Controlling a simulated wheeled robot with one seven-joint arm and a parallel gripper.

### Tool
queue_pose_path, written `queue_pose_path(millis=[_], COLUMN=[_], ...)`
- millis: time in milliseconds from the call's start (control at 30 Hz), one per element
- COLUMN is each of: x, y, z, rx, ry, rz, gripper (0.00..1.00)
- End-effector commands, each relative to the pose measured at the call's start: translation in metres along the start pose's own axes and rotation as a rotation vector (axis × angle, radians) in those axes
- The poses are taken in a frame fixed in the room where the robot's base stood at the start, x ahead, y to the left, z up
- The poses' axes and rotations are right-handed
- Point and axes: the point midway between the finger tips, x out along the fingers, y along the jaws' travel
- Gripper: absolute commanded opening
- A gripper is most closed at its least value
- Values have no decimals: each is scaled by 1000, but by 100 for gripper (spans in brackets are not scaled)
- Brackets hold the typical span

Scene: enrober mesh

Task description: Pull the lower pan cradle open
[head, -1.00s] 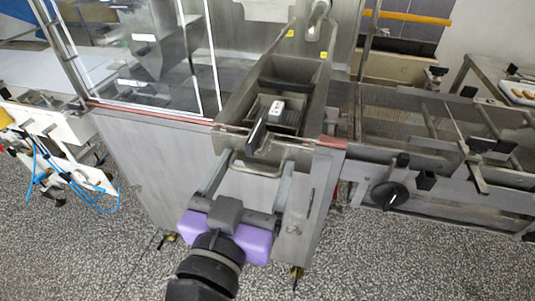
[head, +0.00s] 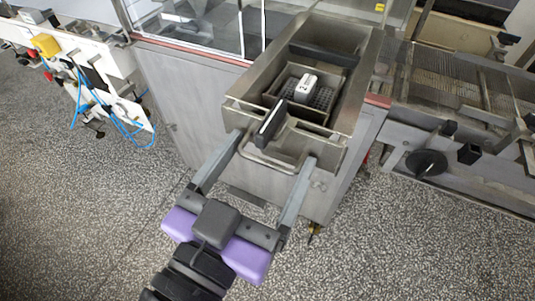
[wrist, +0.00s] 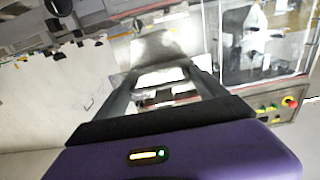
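The pan cradle is a deep metal box (head: 360,90) standing out from the front of the steel machine. It has a thin bar handle (head: 268,165) across its lower front. Whether this is the lower of two cradles I cannot tell. Inside it are a smaller mesh-bottomed pan with a black grip (head: 270,123) and a white-topped block marked 2 (head: 305,84). My gripper (head: 272,148) is open, its two grey fingers wide apart at the two ends of the bar handle. Whether the fingertips touch it is unclear. The wrist view shows the fingers (wrist: 162,80) apart, with bright metal beyond.
A mesh conveyor (head: 440,75) with a black knob (head: 426,163) is on the right. Clear guard panels (head: 205,20) stand on the left. A white bench with blue hoses (head: 95,95) is at far left. Speckled floor (head: 90,220) is free in front.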

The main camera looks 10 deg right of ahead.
Motion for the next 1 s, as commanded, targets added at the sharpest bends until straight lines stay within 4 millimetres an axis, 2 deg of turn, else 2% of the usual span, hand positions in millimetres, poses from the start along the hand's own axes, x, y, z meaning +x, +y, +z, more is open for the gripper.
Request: queue_pose_path(millis=[33,667,767,1000], x=[-5,-5,-15,-55], y=[-6,-2,-2,-2], z=[0,0,1,1], rx=[-4,-2,-2,-1], ry=[3,1,1,1], rz=[-23,-7,-10,-11], gripper=[89,89,89,89])
